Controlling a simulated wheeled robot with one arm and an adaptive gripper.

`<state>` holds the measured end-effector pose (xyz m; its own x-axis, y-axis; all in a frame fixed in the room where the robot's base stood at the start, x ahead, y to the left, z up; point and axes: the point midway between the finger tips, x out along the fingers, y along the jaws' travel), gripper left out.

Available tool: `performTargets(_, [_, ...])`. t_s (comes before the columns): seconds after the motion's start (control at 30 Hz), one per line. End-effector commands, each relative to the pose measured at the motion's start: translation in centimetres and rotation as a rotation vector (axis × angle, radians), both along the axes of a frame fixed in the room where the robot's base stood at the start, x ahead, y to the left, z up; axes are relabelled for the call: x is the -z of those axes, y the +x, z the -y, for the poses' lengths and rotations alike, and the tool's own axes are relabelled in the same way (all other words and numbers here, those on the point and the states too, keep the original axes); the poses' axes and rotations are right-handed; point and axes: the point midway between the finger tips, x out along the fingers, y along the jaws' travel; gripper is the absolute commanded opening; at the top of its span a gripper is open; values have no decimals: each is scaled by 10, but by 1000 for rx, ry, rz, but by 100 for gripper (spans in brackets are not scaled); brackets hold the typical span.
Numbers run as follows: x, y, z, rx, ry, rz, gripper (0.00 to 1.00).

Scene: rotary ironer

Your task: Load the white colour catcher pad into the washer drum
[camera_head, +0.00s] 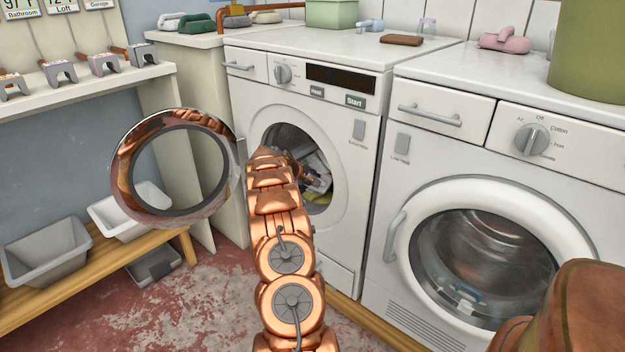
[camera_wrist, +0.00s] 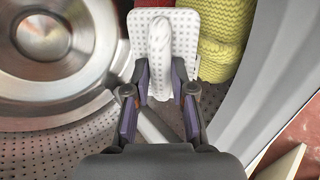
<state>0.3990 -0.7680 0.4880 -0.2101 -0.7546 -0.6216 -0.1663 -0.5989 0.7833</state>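The white colour catcher pad (camera_wrist: 184,28) is a perforated square with a raised grip, inside the washer drum in the wrist view. My gripper (camera_wrist: 161,82) is also inside the drum, its two fingertips closed on either side of the pad's grip. The pad stands face-on in front of a red cloth and a yellow cloth (camera_wrist: 225,38). The left washer (camera_head: 345,150) has its round door (camera_head: 126,180) swung open to the left. In the head view, my arm reaches into its opening and hides my gripper; the pad cannot be made out clearly there.
Laundry (camera_head: 317,170) lies in the drum. The perforated drum wall (camera_wrist: 50,150) and metal back (camera_wrist: 50,45) are close by. A second machine (camera_head: 480,245) with its door closed stands at right. Tubs (camera_head: 45,250) sit on a low wooden bench at left.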

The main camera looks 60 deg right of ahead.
Motion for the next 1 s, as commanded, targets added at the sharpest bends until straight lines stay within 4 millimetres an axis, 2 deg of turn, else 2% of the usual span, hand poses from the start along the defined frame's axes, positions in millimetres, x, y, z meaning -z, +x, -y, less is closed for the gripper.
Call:
performTargets(0.03, [0,0,0,0,0,0,32])
performTargets(0.2, [0,0,0,0,0,0,49])
performTargets(0.63, [-5,2,-4,0,-1,1,49])
performTargets(0.87, [-17,6,-21,-1,0,-2,49])
performTargets(1.0, [-31,11,-34,-2,-3,2,49])
